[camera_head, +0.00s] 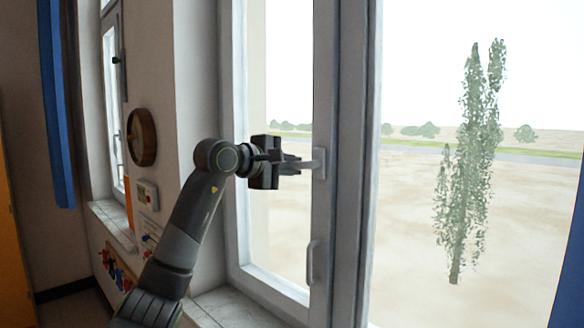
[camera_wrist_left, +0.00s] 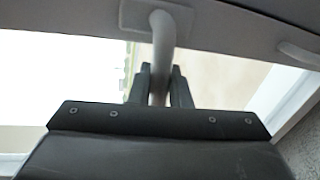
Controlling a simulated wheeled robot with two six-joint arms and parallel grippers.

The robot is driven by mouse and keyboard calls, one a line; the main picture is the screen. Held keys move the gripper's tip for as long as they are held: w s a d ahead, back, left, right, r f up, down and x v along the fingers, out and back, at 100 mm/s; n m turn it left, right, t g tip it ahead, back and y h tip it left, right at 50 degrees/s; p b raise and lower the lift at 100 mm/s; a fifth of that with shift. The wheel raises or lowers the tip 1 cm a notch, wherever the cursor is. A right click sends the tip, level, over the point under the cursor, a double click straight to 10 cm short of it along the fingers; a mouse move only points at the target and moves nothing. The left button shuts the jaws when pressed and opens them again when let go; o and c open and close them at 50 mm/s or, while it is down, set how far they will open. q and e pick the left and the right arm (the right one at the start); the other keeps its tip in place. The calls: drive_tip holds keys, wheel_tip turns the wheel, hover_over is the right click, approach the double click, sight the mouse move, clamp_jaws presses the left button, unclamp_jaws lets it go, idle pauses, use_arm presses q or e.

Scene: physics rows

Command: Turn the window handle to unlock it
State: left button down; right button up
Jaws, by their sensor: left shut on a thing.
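The window handle (camera_head: 306,164) is a pale lever that sticks out to the left from its plate on the frame of the window (camera_head: 326,220). It lies about level in the head view. My left gripper (camera_head: 289,166) is shut on the lever near its free end. In the left wrist view the handle (camera_wrist_left: 162,45) runs down from its plate into the gap between the two dark fingers of my left gripper (camera_wrist_left: 160,88). The part of the lever between the fingers is partly hidden. My right gripper is not in view.
A second, fixed pull (camera_head: 312,262) sits lower on the same frame. A stone sill (camera_head: 235,308) runs below the window. A round clock (camera_head: 141,137) and small panels hang on the wall to the left. A blue curtain (camera_head: 568,262) hangs at the right edge.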

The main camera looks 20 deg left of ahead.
use_arm(q)
drive_tip(key=shift+r+m, duration=0.3)
drive_tip(key=shift+m, duration=0.2)
drive_tip(key=c, duration=1.4)
unclamp_jaws()
drive_tip(key=shift+s+a, duration=0.1)
drive_tip(key=shift+s, duration=0.1)
drive_tip(key=b+v, duration=0.6)
drive_tip(key=v, duration=1.1)
drive_tip(key=shift+r, duration=0.15)
